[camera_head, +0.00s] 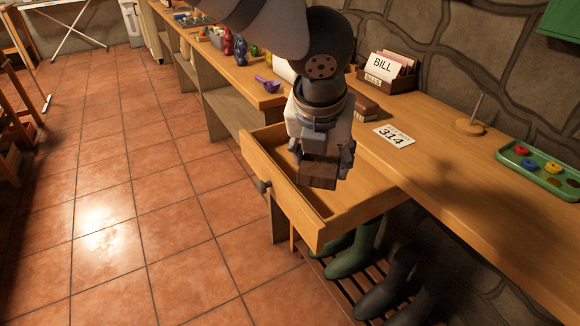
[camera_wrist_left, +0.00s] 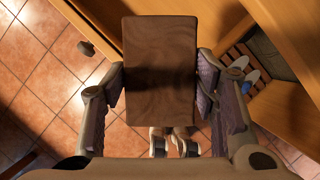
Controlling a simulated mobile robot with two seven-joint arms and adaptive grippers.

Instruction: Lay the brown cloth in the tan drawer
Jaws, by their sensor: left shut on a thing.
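The brown cloth (camera_head: 318,176) is a folded, block-like bundle held in my left gripper (camera_head: 320,160). In the left wrist view the cloth (camera_wrist_left: 160,70) is a brown rectangle between the two fingers, which press on its left and right sides. The tan drawer (camera_head: 280,188) is pulled out of the wooden counter, with a round dark knob on its front. The gripper and cloth are over the open drawer and hide part of its inside. I cannot tell whether the cloth touches the drawer floor. My right gripper is not in view.
On the counter (camera_head: 455,180) are a brown stack (camera_head: 364,109), a 314 card (camera_head: 394,136), a bill box (camera_head: 387,75), a wooden spindle (camera_head: 470,125), a green tray (camera_head: 540,172) and a purple scoop (camera_head: 267,84). Boots (camera_head: 352,258) stand under the drawer. The tiled floor left is clear.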

